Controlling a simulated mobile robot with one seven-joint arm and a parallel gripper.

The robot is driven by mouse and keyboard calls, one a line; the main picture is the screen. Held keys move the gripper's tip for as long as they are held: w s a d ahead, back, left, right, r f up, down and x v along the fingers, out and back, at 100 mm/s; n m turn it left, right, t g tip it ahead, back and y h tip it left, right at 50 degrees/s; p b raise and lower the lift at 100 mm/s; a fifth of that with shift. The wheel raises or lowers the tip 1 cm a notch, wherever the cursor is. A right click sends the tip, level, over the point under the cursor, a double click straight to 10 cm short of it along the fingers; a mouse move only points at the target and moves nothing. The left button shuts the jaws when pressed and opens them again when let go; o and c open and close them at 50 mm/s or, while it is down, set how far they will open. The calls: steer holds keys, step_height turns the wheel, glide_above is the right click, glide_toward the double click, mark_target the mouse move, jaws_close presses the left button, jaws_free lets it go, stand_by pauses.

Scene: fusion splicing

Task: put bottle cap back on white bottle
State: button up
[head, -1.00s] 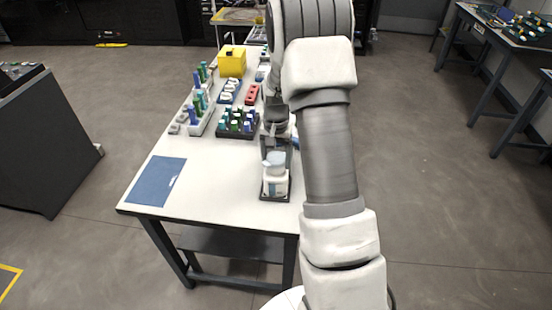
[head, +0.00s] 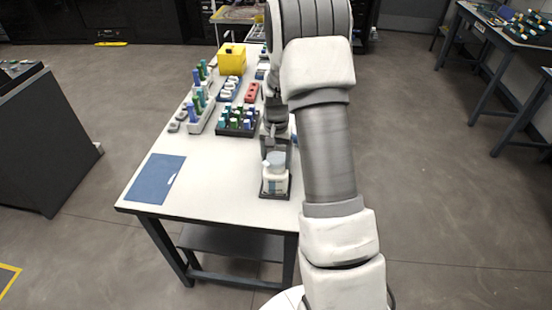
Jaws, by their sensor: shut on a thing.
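The white bottle (head: 274,182) stands upright in a dark tray (head: 264,196) at the near right edge of the white table. A pale blue-white cap (head: 274,158) shows at the top of the bottle. I cannot tell whether it is seated or just above the neck. My gripper (head: 271,146) is small and dark in the head view, just behind the cap and pointing down. It is shut on the cap; the contact between fingers and cap is partly hidden.
A blue mat (head: 155,180) lies at the table's front left. A dark rack (head: 237,123) of green and blue capped tubes, a white rack (head: 200,117), a red holder (head: 252,92) and a yellow box (head: 232,60) stand farther back. The front middle is clear.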

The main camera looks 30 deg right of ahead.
steer(key=o, duration=1.2)
steer(key=shift+r+p, duration=2)
steer(key=shift+r, duration=1)
